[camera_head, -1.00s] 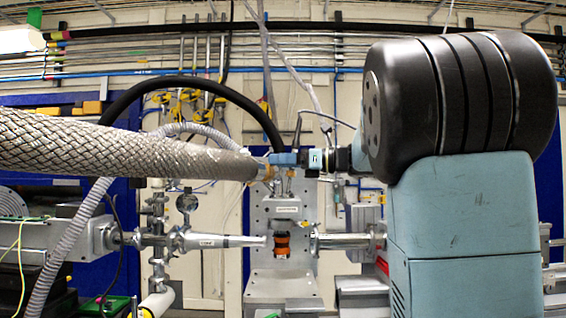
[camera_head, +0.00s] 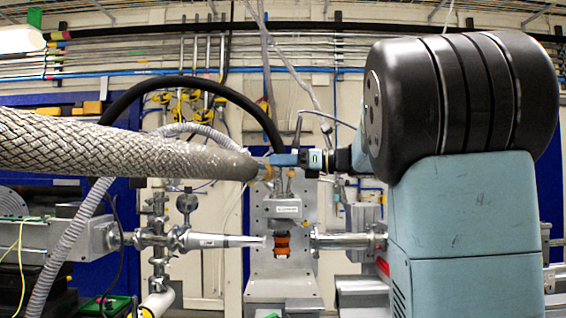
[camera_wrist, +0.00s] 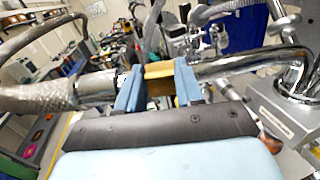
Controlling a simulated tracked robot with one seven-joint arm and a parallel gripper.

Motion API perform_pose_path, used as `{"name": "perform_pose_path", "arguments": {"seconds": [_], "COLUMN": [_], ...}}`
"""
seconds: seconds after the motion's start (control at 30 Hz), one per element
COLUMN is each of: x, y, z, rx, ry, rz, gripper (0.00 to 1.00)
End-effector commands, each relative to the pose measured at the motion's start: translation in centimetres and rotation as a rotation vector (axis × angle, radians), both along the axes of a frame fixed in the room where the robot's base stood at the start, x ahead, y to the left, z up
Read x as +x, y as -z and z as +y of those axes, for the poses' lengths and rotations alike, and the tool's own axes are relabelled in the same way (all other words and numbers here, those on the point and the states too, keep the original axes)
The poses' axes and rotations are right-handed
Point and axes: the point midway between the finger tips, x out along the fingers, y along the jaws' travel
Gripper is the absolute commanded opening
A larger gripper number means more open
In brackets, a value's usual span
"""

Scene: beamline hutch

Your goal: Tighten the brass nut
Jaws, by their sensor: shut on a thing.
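The brass nut (camera_wrist: 158,78) shows in the wrist view as a yellow-brown block between the two blue fingers of my gripper (camera_wrist: 157,84). The fingers are shut on its sides. To the left of the nut is a shiny metal fitting (camera_wrist: 97,88) at the end of a braided hose (camera_wrist: 40,100); to the right is a bent steel pipe (camera_wrist: 250,62). In the head view, my gripper (camera_head: 283,159) reaches in from the right at the hose's tip. Only a small piece of the nut (camera_head: 268,172) shows there, and its threads are hidden.
The thick braided hose (camera_head: 120,150) crosses the left of the head view. A black hose (camera_head: 200,82) arches behind it. Below my gripper, a grey bracket (camera_head: 283,212) stands between two horizontal beam pipes. Gas lines run along the back wall.

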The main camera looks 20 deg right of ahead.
Motion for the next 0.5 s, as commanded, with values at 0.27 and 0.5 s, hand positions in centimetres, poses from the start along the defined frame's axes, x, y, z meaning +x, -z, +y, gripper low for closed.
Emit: {"name": "perform_pose_path", "arguments": {"seconds": [0.27, 0.5], "x": [-0.05, -0.06], "y": [0.2, 0.26], "z": [-0.11, -0.21], "rx": [0.038, 0.047], "ry": [0.003, 0.005], "rz": [-0.022, -0.028], "gripper": [0.06, 0.06]}}
